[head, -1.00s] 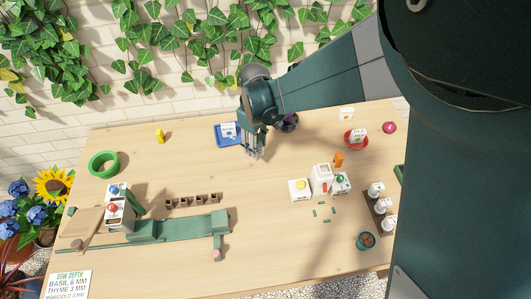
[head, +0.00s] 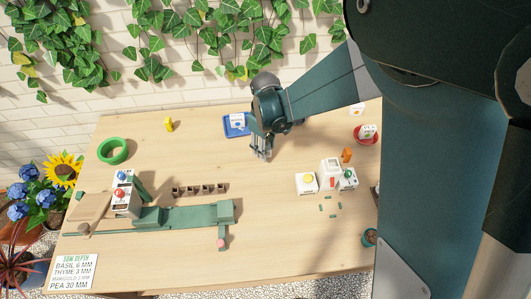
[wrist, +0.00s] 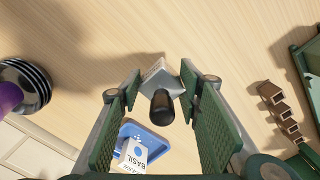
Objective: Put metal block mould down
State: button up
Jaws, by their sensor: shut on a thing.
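My gripper (head: 262,153) is over the middle of the table, just in front of the blue tray. In the wrist view, my gripper (wrist: 160,95) is shut on the metal block mould. The mould (wrist: 155,70) is a small pale grey metal block with a black rounded handle (wrist: 163,107), held between the green ribbed finger pads. In the head view the fingers and arm mostly hide it. I cannot tell whether its underside touches the table.
The blue tray (wrist: 111,143) holds a basil packet (wrist: 137,155). A striped pot (wrist: 40,80) is at the left of the wrist view. A row of brown pots (head: 200,190) and white boxes (head: 331,168) stand nearer the front. Bare wood surrounds the gripper.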

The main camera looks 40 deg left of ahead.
jog(key=shift+f, duration=1.8)
jog(key=shift+f+b, duration=0.1)
jog(key=shift+b, duration=0.2)
jog(key=o, duration=1)
jog(key=shift+r+p, duration=0.75)
jog(key=shift+r, duration=5.35)
